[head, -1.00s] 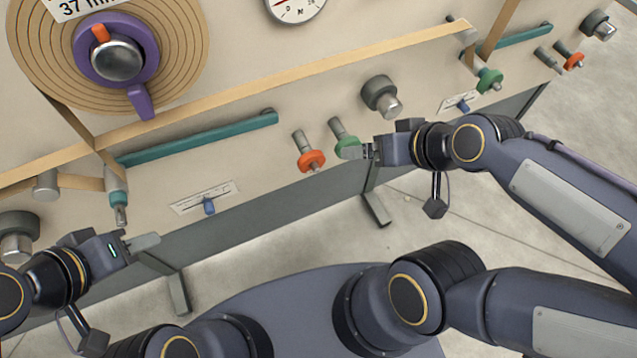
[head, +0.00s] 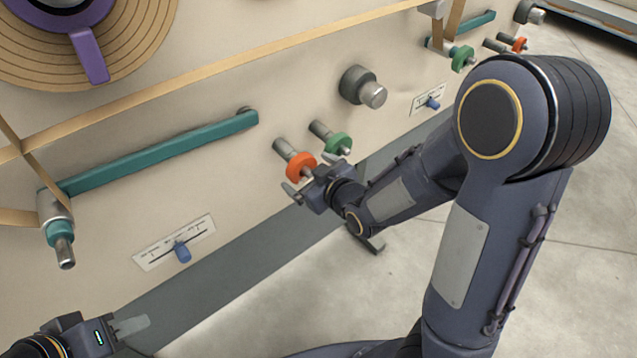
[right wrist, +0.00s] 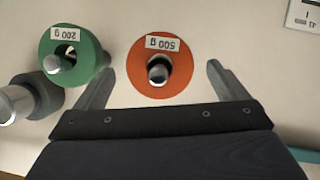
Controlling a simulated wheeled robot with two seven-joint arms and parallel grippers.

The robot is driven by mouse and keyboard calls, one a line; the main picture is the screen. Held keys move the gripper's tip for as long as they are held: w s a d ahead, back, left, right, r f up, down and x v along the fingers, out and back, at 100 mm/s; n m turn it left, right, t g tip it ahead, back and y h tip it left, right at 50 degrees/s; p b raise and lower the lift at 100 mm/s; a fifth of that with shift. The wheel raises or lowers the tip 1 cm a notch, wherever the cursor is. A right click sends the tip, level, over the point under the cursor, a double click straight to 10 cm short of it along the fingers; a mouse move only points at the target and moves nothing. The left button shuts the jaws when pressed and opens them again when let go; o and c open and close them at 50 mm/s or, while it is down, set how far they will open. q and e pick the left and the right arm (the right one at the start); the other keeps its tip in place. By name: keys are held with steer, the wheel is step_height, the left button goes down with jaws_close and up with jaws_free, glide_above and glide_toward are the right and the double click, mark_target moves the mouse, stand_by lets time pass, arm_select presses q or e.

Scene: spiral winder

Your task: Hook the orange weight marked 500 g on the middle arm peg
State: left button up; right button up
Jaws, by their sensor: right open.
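The orange weight marked 500 g (right wrist: 140,80) hangs on a grey peg on the panel. It also shows in the head view (head: 301,167). My right gripper (right wrist: 160,71) is open, with one finger on each side of the orange weight and a gap to both. In the head view my right gripper (head: 314,178) is just in front of that weight. A long teal arm (head: 160,153) slants across the panel, with a metal peg (head: 63,250) bare of weights at its lower left end. My left gripper (head: 130,325) is low at the left, away from the panel pegs; its jaw gap is unclear.
A green weight marked 200 g (right wrist: 72,45) hangs close beside the orange one. A grey knob (head: 365,87) protrudes above them. A slider scale (head: 175,245) is below the teal arm. Another green weight (head: 462,58) and orange weight (head: 518,44) are at upper right.

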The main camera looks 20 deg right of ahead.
mark_target(302, 168)
steer(key=shift+x, duration=1.55)
steer(key=c, duration=1.8)
steer(key=shift+w, duration=0.1)
steer(key=shift+a, duration=0.1)
